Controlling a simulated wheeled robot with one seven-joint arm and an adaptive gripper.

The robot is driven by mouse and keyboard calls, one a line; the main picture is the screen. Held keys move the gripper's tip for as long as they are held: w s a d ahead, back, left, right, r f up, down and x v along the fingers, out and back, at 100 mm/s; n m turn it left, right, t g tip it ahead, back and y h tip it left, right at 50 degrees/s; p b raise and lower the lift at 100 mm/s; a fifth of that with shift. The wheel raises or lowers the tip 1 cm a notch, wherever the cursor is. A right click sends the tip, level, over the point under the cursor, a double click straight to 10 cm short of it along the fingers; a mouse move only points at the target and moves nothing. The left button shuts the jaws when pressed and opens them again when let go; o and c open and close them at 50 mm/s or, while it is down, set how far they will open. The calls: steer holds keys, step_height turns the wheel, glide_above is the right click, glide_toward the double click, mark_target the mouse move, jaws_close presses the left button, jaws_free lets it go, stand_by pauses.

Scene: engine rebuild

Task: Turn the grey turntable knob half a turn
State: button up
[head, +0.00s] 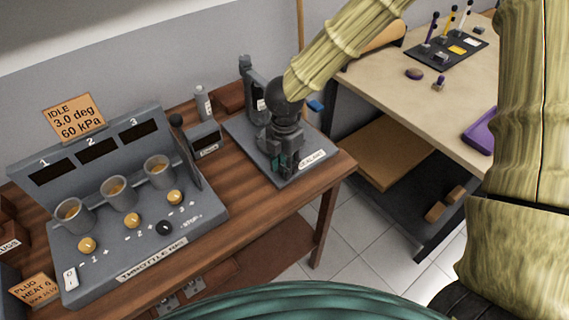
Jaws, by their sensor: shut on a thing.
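My gripper (281,160) points down over the grey sealant stand (305,174), near its front edge. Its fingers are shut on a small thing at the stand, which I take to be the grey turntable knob. The gripper body and fingers hide the knob, so its angle cannot be told. A white SEALANT label (312,160) lies just right of the fingers. A dark upright post (252,85) rises from the back of the stand, behind my gripper.
Left on the wooden bench (235,208) stands a grey throttle rig (210,212) with three cups. A small dark box (205,138) and a grey bottle (203,102) are left of the stand. A pale table (390,78) stands right, across a gap.

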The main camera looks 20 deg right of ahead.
steer(key=shift+m, duration=0.4)
